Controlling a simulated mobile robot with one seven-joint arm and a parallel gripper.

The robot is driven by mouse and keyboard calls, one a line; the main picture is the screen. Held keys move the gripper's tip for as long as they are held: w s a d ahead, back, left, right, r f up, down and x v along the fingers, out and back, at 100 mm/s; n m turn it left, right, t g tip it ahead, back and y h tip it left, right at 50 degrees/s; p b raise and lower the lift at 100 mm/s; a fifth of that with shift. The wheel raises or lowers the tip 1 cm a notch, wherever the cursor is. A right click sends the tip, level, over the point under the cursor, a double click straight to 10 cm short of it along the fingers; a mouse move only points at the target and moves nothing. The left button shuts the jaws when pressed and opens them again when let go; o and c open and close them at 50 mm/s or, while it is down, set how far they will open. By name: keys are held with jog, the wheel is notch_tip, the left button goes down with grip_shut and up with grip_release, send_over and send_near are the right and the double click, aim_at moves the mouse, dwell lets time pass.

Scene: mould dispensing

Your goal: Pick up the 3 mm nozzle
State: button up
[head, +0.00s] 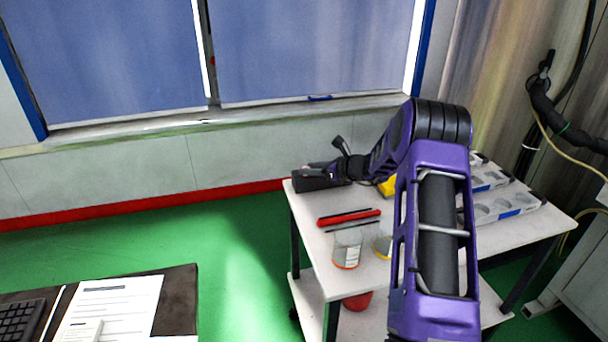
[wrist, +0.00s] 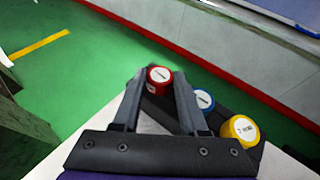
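The nozzles show in the wrist view as round capped pieces in a row: a red one (wrist: 158,77), a blue one (wrist: 204,101) and a yellow one (wrist: 241,129). The red cap lies between my gripper's fingertips (wrist: 160,80); I cannot tell whether the fingers touch it. The fingers stand apart. The cap print is too small to read surely, so I cannot tell which is 3 mm. In the head view my gripper (head: 322,170) is over the dark holder (head: 318,182) at the table's back left corner, and the nozzles are not clear there.
The white table (head: 305,225) also holds red and black pens (head: 348,218), clear cups (head: 347,249) and grey trays (head: 505,207) at the right. A dark desk (head: 180,300) stands front left. Green floor lies free between them.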

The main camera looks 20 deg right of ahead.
grip_shut()
